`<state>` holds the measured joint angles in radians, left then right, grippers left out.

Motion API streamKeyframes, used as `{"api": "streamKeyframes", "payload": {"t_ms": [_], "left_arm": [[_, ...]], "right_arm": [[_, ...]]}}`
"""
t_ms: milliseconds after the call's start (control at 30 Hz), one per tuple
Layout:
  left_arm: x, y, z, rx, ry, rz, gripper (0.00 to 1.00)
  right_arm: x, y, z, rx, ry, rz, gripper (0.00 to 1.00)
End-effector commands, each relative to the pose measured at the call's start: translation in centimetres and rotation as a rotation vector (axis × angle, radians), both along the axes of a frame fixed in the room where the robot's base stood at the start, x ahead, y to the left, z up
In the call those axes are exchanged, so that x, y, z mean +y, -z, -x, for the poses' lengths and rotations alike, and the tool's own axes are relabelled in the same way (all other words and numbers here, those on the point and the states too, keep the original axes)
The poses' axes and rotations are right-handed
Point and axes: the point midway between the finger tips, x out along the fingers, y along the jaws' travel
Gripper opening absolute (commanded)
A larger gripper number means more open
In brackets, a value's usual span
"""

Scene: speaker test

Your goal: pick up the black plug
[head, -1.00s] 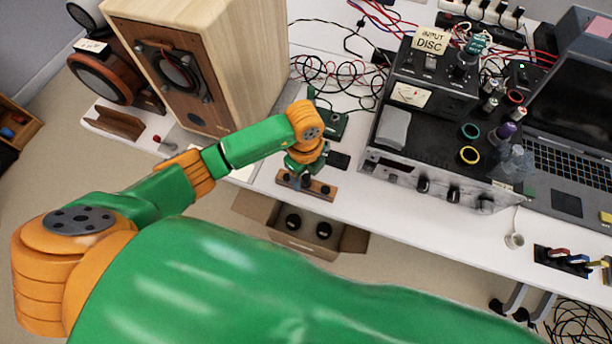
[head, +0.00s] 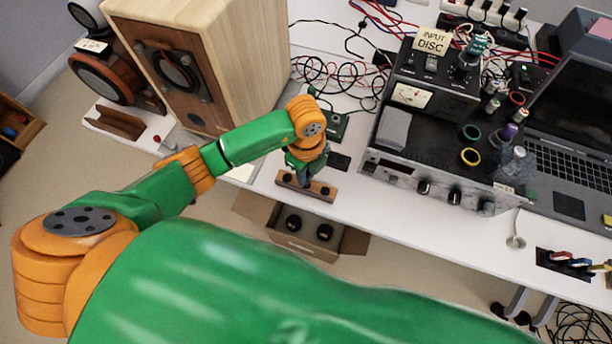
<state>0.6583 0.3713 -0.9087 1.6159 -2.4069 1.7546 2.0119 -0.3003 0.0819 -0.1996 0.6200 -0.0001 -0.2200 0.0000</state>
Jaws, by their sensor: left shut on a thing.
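A small wooden block (head: 322,194) sits near the front edge of the white table, with dark round plugs at its left end (head: 288,179) and right end (head: 325,189). My left gripper (head: 304,178) points down at the middle of this block. Its fingers are shut on the black plug there, which they almost wholly hide. I cannot tell whether the plug is still seated in the block. My right gripper is not in view.
A wooden speaker (head: 255,50) stands at the left of the block. An amplifier (head: 420,150) and a laptop (head: 575,130) stand to the right. An open cardboard box (head: 345,243) is below the table edge. Cables lie behind.

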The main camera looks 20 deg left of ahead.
Motion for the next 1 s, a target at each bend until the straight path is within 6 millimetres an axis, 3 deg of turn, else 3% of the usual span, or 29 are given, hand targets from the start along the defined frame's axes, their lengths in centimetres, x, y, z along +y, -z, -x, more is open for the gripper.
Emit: {"api": "streamKeyframes", "payload": {"t_ms": [67, 300, 500, 600, 1000], "left_arm": [[0.2, -1.5, 0.0, -0.006, 0.002, 0.001, 0.00], [4.7, -7.9, 4.2, -0.005, -0.002, -0.008, 0.00], [8.5, -10.0, 8.2, -0.002, -0.003, -0.006, 0.00], [9.5, -10.6, 9.2, -0.002, -0.004, -0.004, 0.00], [10.0, -11.2, 9.9, 0.000, -0.001, -0.001, 0.00]], "right_arm": [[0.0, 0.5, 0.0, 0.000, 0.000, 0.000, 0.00], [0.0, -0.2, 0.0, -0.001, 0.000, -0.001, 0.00], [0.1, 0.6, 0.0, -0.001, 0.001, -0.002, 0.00], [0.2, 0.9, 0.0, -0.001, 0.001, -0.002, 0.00], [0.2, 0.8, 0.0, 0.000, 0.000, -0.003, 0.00]]}}
